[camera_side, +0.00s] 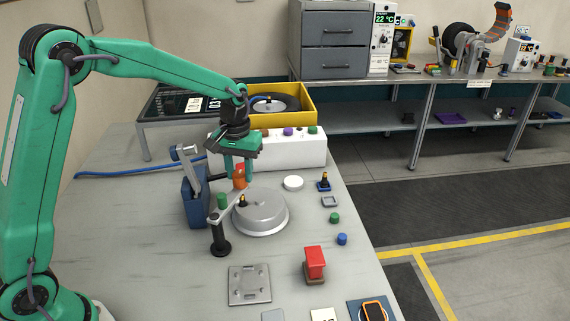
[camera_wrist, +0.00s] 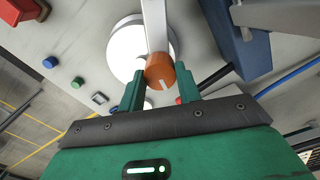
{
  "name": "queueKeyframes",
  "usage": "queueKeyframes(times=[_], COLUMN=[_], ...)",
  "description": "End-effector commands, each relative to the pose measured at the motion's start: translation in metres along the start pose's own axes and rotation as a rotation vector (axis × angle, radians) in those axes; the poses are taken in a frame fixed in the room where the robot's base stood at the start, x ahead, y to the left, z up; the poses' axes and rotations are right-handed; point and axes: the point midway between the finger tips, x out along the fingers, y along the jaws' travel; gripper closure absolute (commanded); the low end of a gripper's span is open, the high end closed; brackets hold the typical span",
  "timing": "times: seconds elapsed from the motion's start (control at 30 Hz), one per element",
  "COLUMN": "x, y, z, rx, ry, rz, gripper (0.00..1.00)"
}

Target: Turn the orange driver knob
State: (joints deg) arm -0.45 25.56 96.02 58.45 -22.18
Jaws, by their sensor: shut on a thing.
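The orange driver knob (camera_side: 239,180) sits above the left rim of the round silver plate (camera_side: 262,212), beside the blue clamp stand (camera_side: 196,203). In the wrist view the knob (camera_wrist: 168,75) shows a white line on its face, with a light bar running up behind it. My green gripper (camera_side: 238,165) is right over the knob in the side view. In the wrist view the two green fingers of my gripper (camera_wrist: 160,92) stand on either side of the knob, shut on it. The fingertips' exact contact is partly hidden.
A white box with coloured buttons (camera_side: 290,152) is behind. A red block (camera_side: 315,264), a square metal plate (camera_side: 249,285), a white disc (camera_side: 293,183) and small caps lie around.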

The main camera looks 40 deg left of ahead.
Motion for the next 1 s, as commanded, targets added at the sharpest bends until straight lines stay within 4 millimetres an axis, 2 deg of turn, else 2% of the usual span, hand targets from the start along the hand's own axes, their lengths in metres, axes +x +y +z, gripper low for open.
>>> queueKeyframes(times=[0.6, 1.0], x=[-0.0009, -0.0011], y=[0.0004, 0.0004], z=[-0.0003, -0.0003], rx=[0.396, 0.456], ry=[0.002, 0.002], rz=[0.0, 0.0], gripper=[0.89, 0.89])
